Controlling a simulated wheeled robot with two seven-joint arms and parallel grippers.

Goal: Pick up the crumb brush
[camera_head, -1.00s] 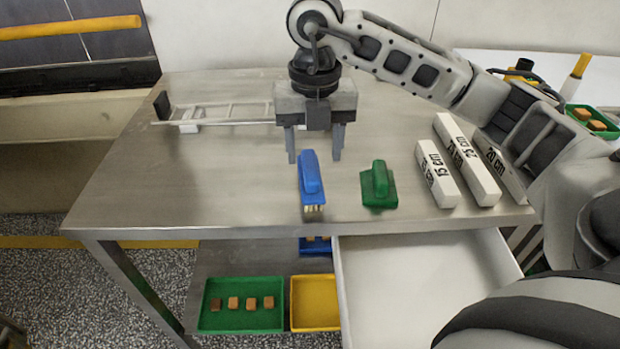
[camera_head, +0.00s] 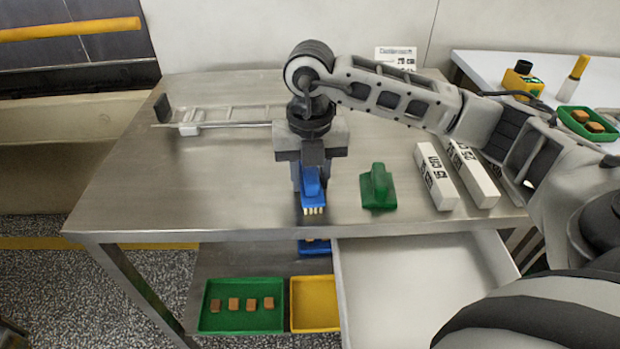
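The crumb brush (camera_head: 313,198) is blue with pale bristles at its front end. It lies on the steel table near the front edge. My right gripper (camera_head: 311,184) points down over it, with its fingers at the two sides of the blue handle. The gripper body hides the back part of the brush. The fingers stand close to the handle, but I cannot tell whether they press on it. My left gripper is not in view.
A green hand tool (camera_head: 378,188) lies just right of the brush. White length blocks (camera_head: 437,176) lie further right. A metal rack (camera_head: 225,115) is at the back left. A white tray (camera_head: 425,280) sits below the front edge.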

